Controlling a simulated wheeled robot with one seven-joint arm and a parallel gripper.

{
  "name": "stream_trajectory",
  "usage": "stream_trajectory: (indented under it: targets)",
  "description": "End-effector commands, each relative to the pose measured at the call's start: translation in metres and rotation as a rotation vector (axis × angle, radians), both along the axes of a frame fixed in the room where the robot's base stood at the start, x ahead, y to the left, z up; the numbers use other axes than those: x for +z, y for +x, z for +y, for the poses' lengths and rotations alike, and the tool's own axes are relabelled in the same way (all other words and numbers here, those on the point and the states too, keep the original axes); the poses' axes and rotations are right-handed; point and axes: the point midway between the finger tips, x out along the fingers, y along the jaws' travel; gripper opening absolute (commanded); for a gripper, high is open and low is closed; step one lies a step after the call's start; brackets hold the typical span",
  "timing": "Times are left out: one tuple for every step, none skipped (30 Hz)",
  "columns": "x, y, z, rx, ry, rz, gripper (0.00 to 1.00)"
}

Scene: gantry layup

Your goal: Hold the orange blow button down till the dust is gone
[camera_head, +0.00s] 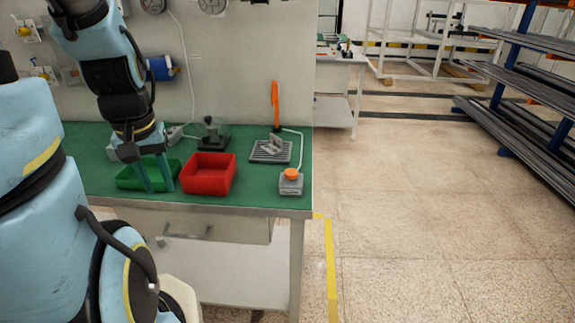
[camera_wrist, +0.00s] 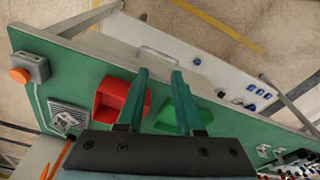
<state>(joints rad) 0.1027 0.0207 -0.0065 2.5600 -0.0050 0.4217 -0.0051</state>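The orange blow button (camera_head: 291,173) sits on top of a small grey box (camera_head: 291,187) at the right front corner of the green bench. In the wrist view the button (camera_wrist: 19,75) is at the far left. An orange nozzle (camera_head: 275,97) stands upright behind a grey slatted tray (camera_head: 258,155), with a grey metal part (camera_head: 272,145) on it. Dust is too small to make out. My gripper (camera_head: 158,189) points down by the green bin, well left of the button. In the wrist view its fingers (camera_wrist: 160,73) are apart with nothing between them.
A red bin (camera_head: 208,187) stands between my gripper and the button box. A green bin (camera_head: 133,184) is by my fingers. A dark fixture (camera_head: 214,135) stands behind the red bin. A pale cable runs to the button box. The green bench top (camera_head: 248,195) is bare between red bin and box.

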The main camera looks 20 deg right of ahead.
Motion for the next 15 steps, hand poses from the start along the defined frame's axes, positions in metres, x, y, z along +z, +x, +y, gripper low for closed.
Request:
stream_trajectory:
  targets:
    - [0.0,0.0,0.0,0.0,0.0,0.0,0.36]
    - [0.0,0.0,0.0,0.0,0.0,0.0,0.35]
    - [0.0,0.0,0.0,-0.002,0.0,0.0,0.3]
    - [0.0,0.001,-0.001,-0.008,0.001,0.0,0.27]
    - [0.0,0.003,-0.003,-0.02,0.002,0.0,0.23]
    - [0.001,0.006,-0.006,-0.047,0.005,0.0,0.19]
    - [0.001,0.009,-0.01,-0.077,0.007,0.003,0.15]
    - [0.002,0.013,-0.016,-0.117,0.011,0.005,0.12]
    - [0.003,0.02,-0.025,-0.184,0.018,0.008,0.08]
    - [0.005,0.026,-0.034,-0.246,0.023,0.01,0.04]
    - [0.007,0.032,-0.045,-0.318,0.031,0.014,0.01]
    - [0.011,0.04,-0.061,-0.426,0.041,0.018,0.0]
    - [0.014,0.046,-0.075,-0.513,0.049,0.022,0.0]
    - [0.017,0.052,-0.09,-0.605,0.058,0.027,0.0]
    - [0.023,0.058,-0.111,-0.732,0.069,0.033,0.0]
